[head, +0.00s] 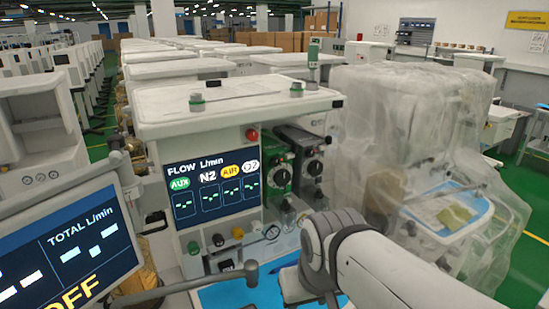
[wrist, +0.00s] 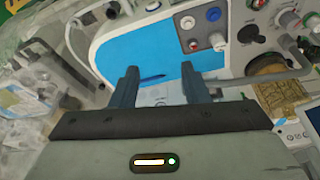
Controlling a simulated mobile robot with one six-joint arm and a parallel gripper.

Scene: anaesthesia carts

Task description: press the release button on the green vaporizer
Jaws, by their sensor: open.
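The green vaporizer (head: 279,170) stands upright on the front of the middle cart in the head view, right of the flow screen. It has a dark dial on its upper front. A black vaporizer (head: 308,165) stands close on its right. I cannot make out the release button. My gripper (wrist: 161,84) is open and empty in the wrist view, its two dark fingers apart over the blue work surface (wrist: 122,48). My arm covers part of the area below the vaporizers in the head view. I cannot make out the green vaporizer in the wrist view.
A flow screen (head: 211,184) is left of the vaporizers, with a red knob (head: 252,134) at its upper right. A monitor (head: 72,248) juts in at the lower left. A plastic-covered cart (head: 410,130) stands close on the right. Coloured knobs (wrist: 192,22) line a panel beside the blue surface.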

